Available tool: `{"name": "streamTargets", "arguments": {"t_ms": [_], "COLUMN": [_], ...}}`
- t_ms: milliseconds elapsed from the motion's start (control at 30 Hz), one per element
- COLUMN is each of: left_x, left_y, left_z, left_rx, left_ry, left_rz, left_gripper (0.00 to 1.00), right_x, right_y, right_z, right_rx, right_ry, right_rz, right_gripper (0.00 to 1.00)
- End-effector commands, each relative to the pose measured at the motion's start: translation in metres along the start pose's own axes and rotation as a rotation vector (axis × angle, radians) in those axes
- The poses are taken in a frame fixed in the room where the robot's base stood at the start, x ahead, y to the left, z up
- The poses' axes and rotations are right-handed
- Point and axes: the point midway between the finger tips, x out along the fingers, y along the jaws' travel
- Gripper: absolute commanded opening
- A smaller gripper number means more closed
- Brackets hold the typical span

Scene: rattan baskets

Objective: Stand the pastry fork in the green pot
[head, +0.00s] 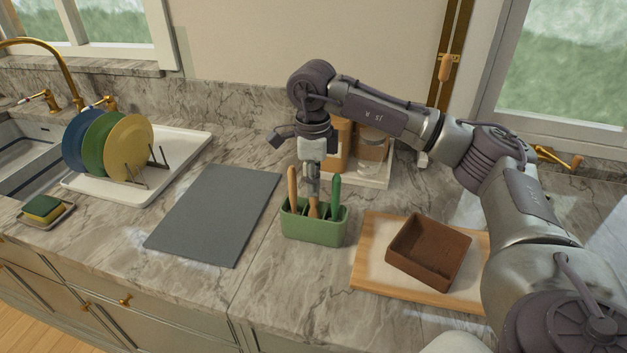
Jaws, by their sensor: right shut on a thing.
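The green pot (314,230) is a rectangular caddy on the counter, in the middle of the head view. A tan handle (292,188) stands up at its left end and a green handle (335,192) at its right end. My right gripper (313,192) points straight down over the middle of the pot, shut on a tan piece, the pastry fork (313,209). The fork is upright, with its lower part inside the pot. The gripper hides much of it, and the pot wall hides its lower end. My left gripper is not in view.
A brown open box (430,251) sits on a wooden board (374,280) right of the pot. A grey mat (215,214) lies to the left. Plates (127,145) stand in a rack on a white tray (186,147). Jars (371,152) stand behind my gripper.

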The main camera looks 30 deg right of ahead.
Motion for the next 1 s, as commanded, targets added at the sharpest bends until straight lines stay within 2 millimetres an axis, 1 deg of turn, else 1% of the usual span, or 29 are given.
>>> {"name": "streamTargets", "arguments": {"t_ms": [233,267,400,433,667,767,867,967,1000], "left_x": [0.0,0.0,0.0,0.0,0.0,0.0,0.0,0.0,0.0], "left_y": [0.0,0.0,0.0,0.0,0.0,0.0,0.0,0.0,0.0], "left_z": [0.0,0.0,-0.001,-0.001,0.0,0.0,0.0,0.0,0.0], "left_rx": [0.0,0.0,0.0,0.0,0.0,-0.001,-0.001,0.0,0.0], "left_ry": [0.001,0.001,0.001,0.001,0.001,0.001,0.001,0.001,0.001], "left_rz": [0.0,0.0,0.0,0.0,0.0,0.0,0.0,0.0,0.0], "left_gripper": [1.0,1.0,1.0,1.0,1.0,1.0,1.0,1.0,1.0], "right_x": [0.0,0.0,0.0,0.0,0.0,-0.003,-0.013,-0.032,-0.041], "right_y": [0.0,0.0,0.0,0.0,0.0,0.0,-0.001,0.0,-0.001], "right_z": [0.0,0.0,0.0,0.0,0.0,0.0,0.0,0.001,0.001], "right_rx": [0.0,0.0,0.0,0.0,0.0,0.0,0.001,0.0,-0.001], "right_ry": [0.0,0.0,0.0,0.0,0.0,-0.001,-0.001,-0.002,-0.004], "right_rz": [0.0,0.0,0.0,0.0,0.0,0.0,-0.002,-0.002,-0.003], "right_gripper": [0.0,0.22,0.45,0.48,0.48,0.48,0.48,0.48,0.48]}}
